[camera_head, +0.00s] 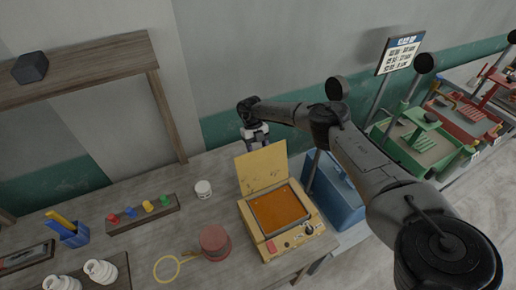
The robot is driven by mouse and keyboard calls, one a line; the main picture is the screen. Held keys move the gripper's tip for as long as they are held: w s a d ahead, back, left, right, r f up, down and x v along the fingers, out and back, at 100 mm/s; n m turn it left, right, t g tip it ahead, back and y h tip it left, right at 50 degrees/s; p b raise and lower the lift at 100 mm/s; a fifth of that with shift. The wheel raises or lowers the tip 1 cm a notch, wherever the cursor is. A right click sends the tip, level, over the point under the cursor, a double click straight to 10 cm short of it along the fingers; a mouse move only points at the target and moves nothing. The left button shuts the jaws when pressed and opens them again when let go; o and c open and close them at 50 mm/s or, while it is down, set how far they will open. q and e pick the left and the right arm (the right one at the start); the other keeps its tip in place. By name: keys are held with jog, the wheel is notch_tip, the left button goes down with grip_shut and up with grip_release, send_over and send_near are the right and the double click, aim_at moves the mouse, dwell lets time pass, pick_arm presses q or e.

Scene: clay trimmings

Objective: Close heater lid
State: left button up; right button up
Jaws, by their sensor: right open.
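The heater (309,244) is a yellow box on the table with an orange surface inside its frame. Its yellow lid (262,167) stands open, roughly upright, at the back of the box. My right gripper (253,139) is behind the lid's top edge, its fingers pointing down. It is open, and its fingertips are partly hidden by the lid, so I cannot tell whether they touch it. My left gripper is not in view.
A red cylinder (214,241) and a yellow ring with a handle (167,268) lie left of the heater. A small white jar (203,189) stands behind them. A blue bin (338,193) is right of the heater. A rack with colored pieces (143,214) sits further left.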

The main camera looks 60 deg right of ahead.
jog(key=shift+s+a+f, duration=0.1)
jog(key=shift+f, duration=0.2)
grip_shut()
dwell(0.5)
